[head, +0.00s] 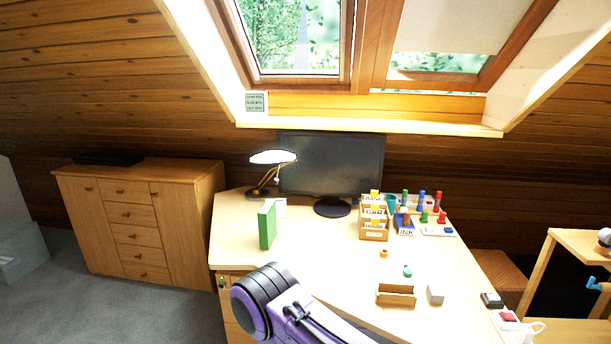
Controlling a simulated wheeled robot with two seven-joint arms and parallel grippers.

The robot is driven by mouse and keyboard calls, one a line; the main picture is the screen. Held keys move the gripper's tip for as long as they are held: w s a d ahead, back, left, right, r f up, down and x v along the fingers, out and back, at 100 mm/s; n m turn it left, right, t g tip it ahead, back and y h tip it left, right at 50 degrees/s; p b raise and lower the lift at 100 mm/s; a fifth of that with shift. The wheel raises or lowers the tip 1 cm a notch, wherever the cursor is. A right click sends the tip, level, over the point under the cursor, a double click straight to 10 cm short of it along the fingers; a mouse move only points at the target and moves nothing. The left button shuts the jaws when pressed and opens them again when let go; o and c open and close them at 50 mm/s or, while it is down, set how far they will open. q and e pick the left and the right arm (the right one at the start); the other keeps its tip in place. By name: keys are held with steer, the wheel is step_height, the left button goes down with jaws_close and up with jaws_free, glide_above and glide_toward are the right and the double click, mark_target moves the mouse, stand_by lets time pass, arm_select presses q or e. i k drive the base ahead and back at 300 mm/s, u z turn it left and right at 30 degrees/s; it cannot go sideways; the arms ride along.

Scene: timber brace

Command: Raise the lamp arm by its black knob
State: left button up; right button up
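The desk lamp (272,157) stands at the back left of the desk, left of the monitor, in the head view. It has a bright white shade, a bent brass-coloured arm (266,180) and a dark round base (257,194). The shade hangs low over the base, near the monitor's left edge. The black knob is too small to make out for certain. A purple and black link of one of my arms crosses the front of the desk, well short of the lamp. Neither of my grippers shows.
A green book (267,225) stands upright in front of the lamp. The dark monitor (331,166) is right of the lamp. A wooden card box (374,222), stamps and a small wooden holder (396,297) occupy the right side. The desk's (322,252) middle is mostly clear.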

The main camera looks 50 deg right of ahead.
mark_target(276, 181)
steer(key=z, duration=0.8)
steer(key=i, duration=0.9)
steer(key=z, duration=1.05)
